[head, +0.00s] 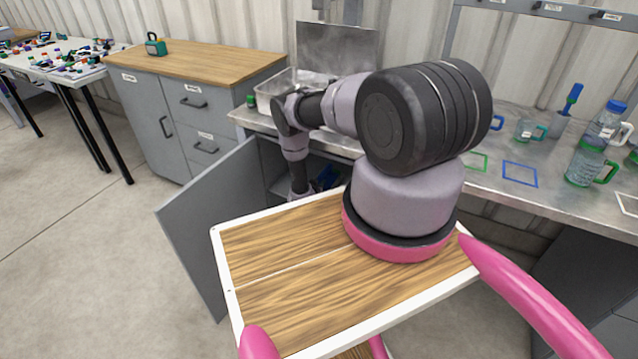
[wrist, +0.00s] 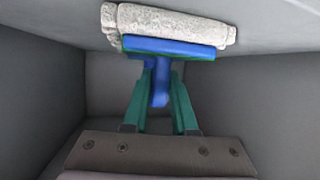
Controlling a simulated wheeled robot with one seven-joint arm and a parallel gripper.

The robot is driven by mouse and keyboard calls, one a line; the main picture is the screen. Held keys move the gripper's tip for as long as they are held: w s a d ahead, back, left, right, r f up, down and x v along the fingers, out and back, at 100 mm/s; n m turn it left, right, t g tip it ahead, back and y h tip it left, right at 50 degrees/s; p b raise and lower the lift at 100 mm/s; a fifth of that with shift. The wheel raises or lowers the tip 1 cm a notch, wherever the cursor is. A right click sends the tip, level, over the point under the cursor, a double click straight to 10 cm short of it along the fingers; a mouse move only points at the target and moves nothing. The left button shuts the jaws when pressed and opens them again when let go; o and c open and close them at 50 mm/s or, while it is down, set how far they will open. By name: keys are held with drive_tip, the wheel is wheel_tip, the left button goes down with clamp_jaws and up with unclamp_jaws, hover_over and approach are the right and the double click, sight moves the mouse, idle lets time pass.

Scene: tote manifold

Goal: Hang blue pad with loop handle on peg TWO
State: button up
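The blue pad (wrist: 170,47) shows in the wrist view, with a pale, rough pad face along its far side and a blue handle reaching toward me. My gripper (wrist: 161,75) has its teal fingers on both sides of that handle and looks shut on it. The pad is close to the grey cabinet wall; I cannot tell if it touches. In the head view, a blue bit (head: 326,178) shows inside the cabinet beside my arm; my gripper is hidden there. A rail (head: 570,11) with labelled pegs is at the top right; the labels are too small to read.
The open cabinet door (head: 212,222) stands left of my arm. A wooden-topped cabinet (head: 200,60) stands at the left.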

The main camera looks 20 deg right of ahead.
drive_tip(key=shift+o, duration=1.2)
drive_tip(key=shift+r, duration=0.2)
drive_tip(key=v, duration=1.2)
drive_tip(key=shift+s, duration=0.1)
